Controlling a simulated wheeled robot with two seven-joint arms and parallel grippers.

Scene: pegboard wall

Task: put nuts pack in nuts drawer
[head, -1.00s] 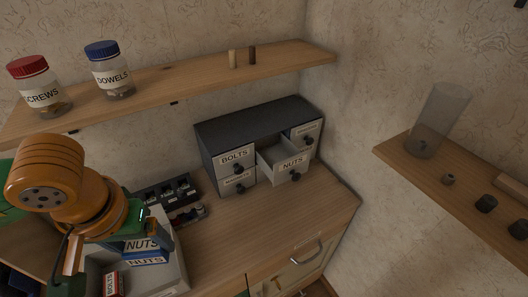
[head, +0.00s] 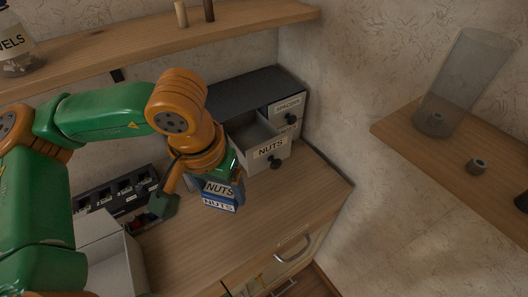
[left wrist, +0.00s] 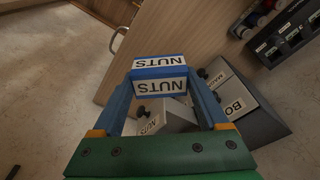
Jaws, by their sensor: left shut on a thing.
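My left gripper (head: 226,172) is shut on the blue and white nuts pack (head: 220,203). It holds the pack over the wooden counter, in front and to the left of the open nuts drawer (head: 272,150). The drawer sticks out of the dark cabinet (head: 250,90) and carries a NUTS label and a dark knob. In the left wrist view the pack (left wrist: 158,75) sits between the finger ends, and the drawer (left wrist: 165,116) shows beyond it. My arm hides the cabinet's left drawers in the head view. My right gripper is not in view.
A grey bin (head: 110,262) stands at the left of the counter (head: 215,250). A dark rack of small compartments (head: 120,193) stands behind it. A wooden shelf (head: 120,50) hangs above. A right shelf (head: 440,160) holds a clear container (head: 460,80). The counter front is clear.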

